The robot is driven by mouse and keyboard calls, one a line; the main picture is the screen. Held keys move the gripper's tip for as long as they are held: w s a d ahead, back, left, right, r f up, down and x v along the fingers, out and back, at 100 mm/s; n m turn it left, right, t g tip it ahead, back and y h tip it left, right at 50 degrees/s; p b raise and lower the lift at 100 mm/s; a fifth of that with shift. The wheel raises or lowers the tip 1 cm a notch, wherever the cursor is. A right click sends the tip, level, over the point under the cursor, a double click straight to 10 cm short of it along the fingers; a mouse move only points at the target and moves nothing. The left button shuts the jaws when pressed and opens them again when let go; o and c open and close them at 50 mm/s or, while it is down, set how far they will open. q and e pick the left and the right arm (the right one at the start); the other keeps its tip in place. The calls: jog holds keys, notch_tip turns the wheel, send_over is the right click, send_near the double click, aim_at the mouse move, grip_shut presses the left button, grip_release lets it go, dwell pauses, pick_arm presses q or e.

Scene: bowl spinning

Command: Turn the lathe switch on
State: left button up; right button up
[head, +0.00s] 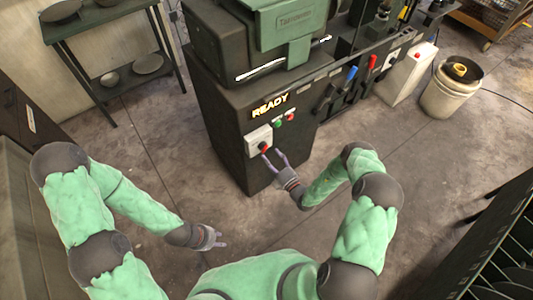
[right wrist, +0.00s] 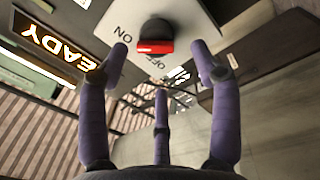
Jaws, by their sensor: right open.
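The lathe switch is a red and black rotary knob (head: 263,147) on a pale plate (head: 257,138) on the front of the dark lathe cabinet.
A lit "READY" sign (head: 270,106) is above the switch, with green and red buttons (head: 284,120) beside it. Tools hang on the lathe at the right. A white bucket (head: 450,92) stands at the far right. A green shelf table (head: 100,25) is at the upper left. The floor between is clear.

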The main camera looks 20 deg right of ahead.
jog(key=v, duration=0.7)
jog(key=shift+s, duration=0.4)
jog(key=shift+f, duration=0.1)
jog(key=s+a+r+n+g+y, duration=0.1)
jog(key=s+a+n+g+y, duration=0.25)
jog(key=a+n, duration=0.25)
jog(key=s+a+n+g+y, duration=0.3)
jog(key=a+n+g+y, duration=0.15)
jog(key=a, duration=0.25)
jog(key=s+a+f+n+g+h+p, duration=0.1)
jog(key=s+a+n+g+h+p, duration=0.2)
jog(key=s+n+g, duration=1.4)
jog(key=w+d+r+n+t+h, duration=0.1)
jog(key=w+d+n+t+h, duration=0.1)
jog(key=n, duration=0.9)
jog(key=w+d+r+n+t+h, duration=0.1)
jog(key=n+t+h, duration=0.4)
jog(key=n, duration=0.6)
jog(key=shift+w+d+t, duration=0.4)
jog(key=shift+w+d, duration=0.2)
jog(key=shift+d, duration=0.45)
